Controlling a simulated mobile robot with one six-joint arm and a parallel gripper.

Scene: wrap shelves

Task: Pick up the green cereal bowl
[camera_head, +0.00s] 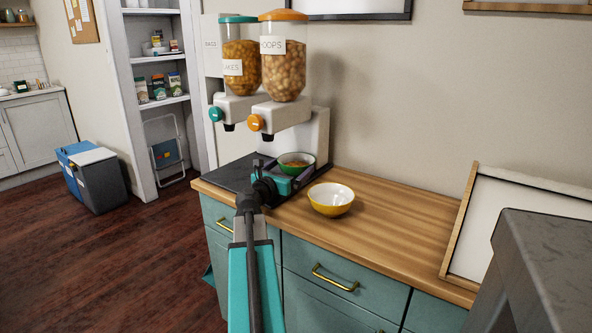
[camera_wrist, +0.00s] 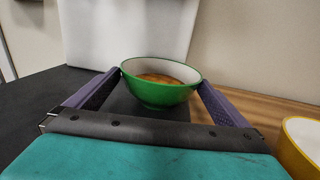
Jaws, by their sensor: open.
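The green cereal bowl (camera_wrist: 160,93) is green outside and white inside, with brown contents. It stands upright on the dark mat (camera_wrist: 30,110), in front of the dispenser's white base. In the head view the bowl (camera_head: 296,160) is partly hidden behind my gripper (camera_head: 287,173). In the wrist view my gripper (camera_wrist: 160,92) is open, with one purple finger on each side of the bowl. The finger ends reach close to the bowl's sides; I cannot tell whether they touch it.
A yellow bowl (camera_head: 331,200) stands on the wooden counter (camera_head: 390,225) just right of my gripper. The cereal dispenser (camera_head: 262,80) with two jars rises behind the green bowl. A framed board (camera_head: 520,225) leans at the right. The counter between is clear.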

